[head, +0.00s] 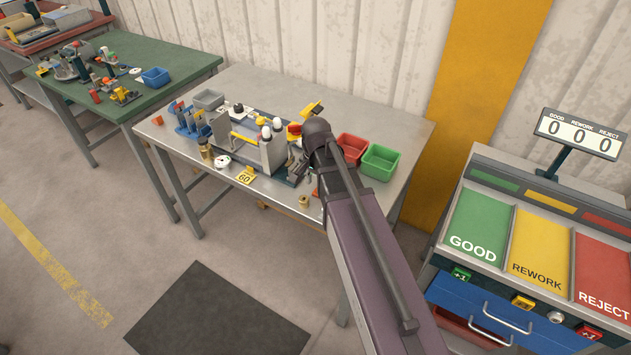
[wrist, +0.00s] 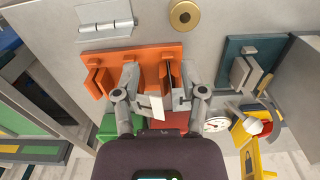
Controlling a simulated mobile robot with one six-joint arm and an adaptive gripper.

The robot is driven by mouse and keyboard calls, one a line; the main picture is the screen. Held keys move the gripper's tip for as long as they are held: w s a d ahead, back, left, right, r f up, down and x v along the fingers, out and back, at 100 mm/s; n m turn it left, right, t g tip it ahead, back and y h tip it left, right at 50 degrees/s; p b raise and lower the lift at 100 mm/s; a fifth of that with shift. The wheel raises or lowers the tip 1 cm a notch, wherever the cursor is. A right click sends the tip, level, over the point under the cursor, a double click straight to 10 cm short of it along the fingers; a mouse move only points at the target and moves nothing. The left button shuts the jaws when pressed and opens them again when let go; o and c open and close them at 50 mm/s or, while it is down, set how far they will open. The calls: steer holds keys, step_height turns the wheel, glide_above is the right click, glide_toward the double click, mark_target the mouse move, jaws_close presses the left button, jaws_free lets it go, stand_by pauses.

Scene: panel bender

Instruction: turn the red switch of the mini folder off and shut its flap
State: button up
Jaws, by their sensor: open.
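The mini folder (head: 262,150) appears to be the grey machine with a yellow bar in the middle of the steel table in the head view. I cannot make out its red switch or tell its flap's position. My arm covers the area just right of it. My gripper (wrist: 160,82) is open in the wrist view, its two fingers apart above an orange slotted block (wrist: 112,58). A small pale piece (wrist: 157,107) shows between the fingers; I cannot tell whether they touch it. In the head view my gripper is hidden behind my arm.
In the wrist view, a hinge-like metal plate (wrist: 106,18), a brass ring (wrist: 184,16) and a teal slotted block (wrist: 244,62) lie near the orange block. A dial gauge (wrist: 217,125) is to its lower right. Red (head: 353,147) and green (head: 380,161) bins stand right of my arm.

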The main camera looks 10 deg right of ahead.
steer(key=s+n, duration=0.9)
steer(key=s, duration=0.1)
steer(key=shift+n, duration=0.3)
steer(key=shift+d, duration=0.15)
stand_by(0.3)
